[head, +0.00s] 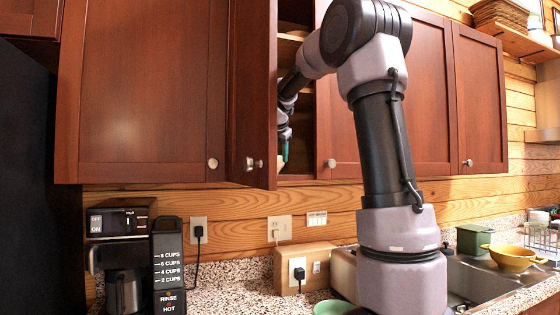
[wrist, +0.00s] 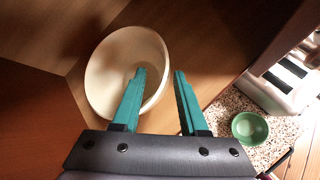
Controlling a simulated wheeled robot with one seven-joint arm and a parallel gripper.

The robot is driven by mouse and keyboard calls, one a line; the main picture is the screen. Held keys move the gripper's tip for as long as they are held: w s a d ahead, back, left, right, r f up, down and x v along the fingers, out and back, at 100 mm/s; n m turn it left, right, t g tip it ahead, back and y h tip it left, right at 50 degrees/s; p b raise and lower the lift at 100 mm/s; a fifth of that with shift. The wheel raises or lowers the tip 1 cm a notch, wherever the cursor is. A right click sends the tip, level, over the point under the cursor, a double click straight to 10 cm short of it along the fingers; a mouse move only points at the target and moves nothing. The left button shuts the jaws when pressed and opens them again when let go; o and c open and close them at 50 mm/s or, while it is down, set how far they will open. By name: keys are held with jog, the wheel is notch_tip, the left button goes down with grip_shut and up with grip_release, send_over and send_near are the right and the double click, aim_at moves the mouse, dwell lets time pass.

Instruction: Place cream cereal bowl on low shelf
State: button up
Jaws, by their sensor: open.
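The cream cereal bowl (wrist: 105,62) is in the wrist view, against the brown wooden surface (wrist: 215,25) inside the open wall cabinet. Its inside faces me and looks empty. My gripper (wrist: 160,73) is open, with teal fingers. The left finger overlaps the bowl's inside and the right finger is just outside its rim, so the rim lies between them. I cannot tell whether they touch it. In the head view my gripper (head: 285,150) reaches into the cabinet, mostly hidden by the open door; a small cream patch shows beside it.
The open cabinet door (head: 252,90) stands just left of my arm. Below, the speckled counter (head: 235,275) holds a coffee maker (head: 122,260) and a green bowl (wrist: 250,128). A yellow bowl (head: 513,258) is by the sink at right.

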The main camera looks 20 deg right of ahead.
jog(key=v, duration=0.8)
jog(key=s+a+f+m+y, duration=0.2)
jog(key=s+f+m, duration=0.4)
jog(key=s+m, duration=0.3)
jog(key=s+a+f+m+g+y, duration=0.1)
jog(key=s+a+f+m+y, duration=0.1)
jog(key=s+f+m, duration=0.4)
jog(key=s+a+f+m+y, duration=0.2)
jog(key=s+f+m, duration=0.4)
jog(key=s+m, duration=0.8)
jog(key=shift+s+a+f+g, duration=0.4)
jog(key=shift+s+a, duration=0.4)
jog(key=shift+s, duration=0.15)
